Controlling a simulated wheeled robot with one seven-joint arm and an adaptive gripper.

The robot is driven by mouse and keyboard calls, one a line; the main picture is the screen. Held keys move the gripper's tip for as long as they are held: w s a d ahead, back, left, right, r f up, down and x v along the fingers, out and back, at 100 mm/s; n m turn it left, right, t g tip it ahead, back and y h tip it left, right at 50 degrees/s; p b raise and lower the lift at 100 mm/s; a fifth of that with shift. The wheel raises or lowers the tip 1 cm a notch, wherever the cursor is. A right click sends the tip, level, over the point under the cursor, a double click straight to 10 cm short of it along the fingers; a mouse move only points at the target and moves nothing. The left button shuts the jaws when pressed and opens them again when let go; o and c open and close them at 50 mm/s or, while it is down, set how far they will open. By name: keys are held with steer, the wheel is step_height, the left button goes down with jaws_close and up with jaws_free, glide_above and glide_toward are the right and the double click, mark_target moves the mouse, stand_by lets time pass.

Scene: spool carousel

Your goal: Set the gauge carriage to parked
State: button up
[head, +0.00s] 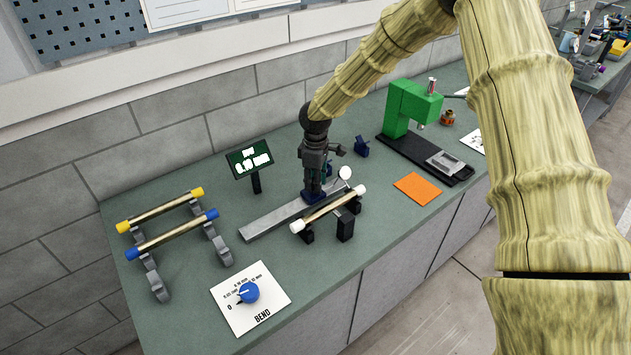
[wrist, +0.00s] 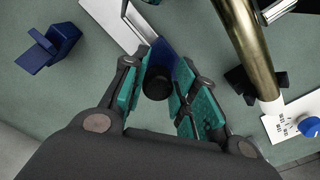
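The gauge carriage (head: 313,197) is a dark blue block on a grey rail (head: 268,220). A white round dial (head: 344,173) stands beside it. In the wrist view the blue carriage (wrist: 160,52) carries a round black knob (wrist: 157,84). My gripper (head: 315,186) is directly above the carriage, pointing down. In the wrist view my gripper (wrist: 160,90) has its teal finger pads on either side of the knob, with narrow gaps showing, so it looks open around it. The gripper hides part of the carriage in the head view. I see no readable parked mark.
A white-ended shaft (head: 335,207) lies on black supports close to the rail's front. Left are a rod stand (head: 160,228), a small display (head: 249,160) and a blue dial card (head: 249,292). A blue block (head: 361,147) and green press (head: 410,105) stand right.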

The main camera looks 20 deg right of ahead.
steer(key=shift+w+f, duration=0.35)
steer(key=shift+f, duration=0.1)
jaws_close()
steer(key=shift+s, duration=0.1)
steer(key=shift+a, duration=0.1)
